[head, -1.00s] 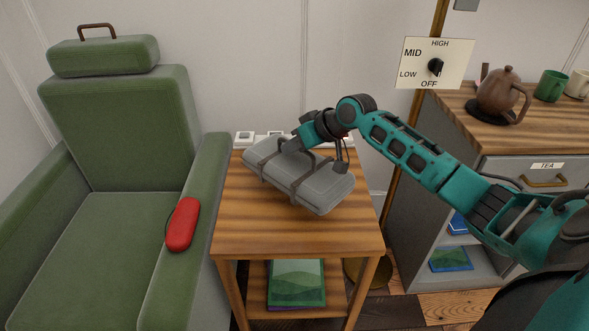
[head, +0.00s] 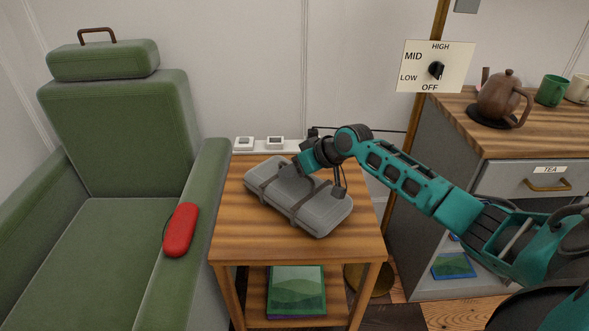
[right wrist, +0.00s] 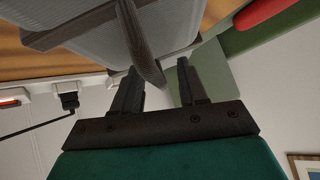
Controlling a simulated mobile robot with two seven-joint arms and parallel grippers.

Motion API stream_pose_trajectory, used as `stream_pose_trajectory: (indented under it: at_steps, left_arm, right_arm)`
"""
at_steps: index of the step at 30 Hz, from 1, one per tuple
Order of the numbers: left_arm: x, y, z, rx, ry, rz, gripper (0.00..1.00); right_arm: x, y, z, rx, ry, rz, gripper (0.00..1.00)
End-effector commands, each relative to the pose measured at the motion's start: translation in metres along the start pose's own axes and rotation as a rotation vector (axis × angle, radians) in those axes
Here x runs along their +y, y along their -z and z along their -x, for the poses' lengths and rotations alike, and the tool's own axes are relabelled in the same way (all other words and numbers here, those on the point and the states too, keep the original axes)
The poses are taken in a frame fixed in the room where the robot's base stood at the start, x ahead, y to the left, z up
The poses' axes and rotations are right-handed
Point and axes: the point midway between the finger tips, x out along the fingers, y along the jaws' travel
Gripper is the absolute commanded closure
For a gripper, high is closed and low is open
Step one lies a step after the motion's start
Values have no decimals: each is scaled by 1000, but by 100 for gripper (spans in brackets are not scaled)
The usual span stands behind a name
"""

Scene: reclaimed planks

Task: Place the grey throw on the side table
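The grey throw (head: 318,205) is a folded bundle with dark straps and a carry handle. It lies on the wooden side table (head: 240,235), turned at an angle to the table's edges. My right gripper (head: 300,164) is low at the throw's back edge. In the right wrist view its two fingers (right wrist: 160,68) stand apart, with the dark handle strap (right wrist: 140,45) between them and a gap beside the strap. The throw's grey underside or side (right wrist: 80,40) fills the top of that view. My left gripper is not in view.
A green armchair (head: 115,130) with a red case (head: 180,230) on its arm stands left of the table. A white strip with sockets (head: 258,144) runs behind the table. A cabinet (head: 500,140) with a teapot (head: 500,100) stands right. The tabletop's front is bare.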

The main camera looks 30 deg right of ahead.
Motion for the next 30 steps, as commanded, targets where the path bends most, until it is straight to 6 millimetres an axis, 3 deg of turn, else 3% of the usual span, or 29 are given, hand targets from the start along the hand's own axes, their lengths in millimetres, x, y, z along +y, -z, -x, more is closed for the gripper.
stream_pose_trajectory:
  at_steps: [10,22,30]
  left_arm:
    - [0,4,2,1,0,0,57]
    - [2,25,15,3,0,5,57]
    - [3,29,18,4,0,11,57]
  right_arm:
    - [1,1,12,0,-2,2,58]
    - [0,1,93,-3,-2,4,58]
    - [0,0,118,-1,0,0,58]
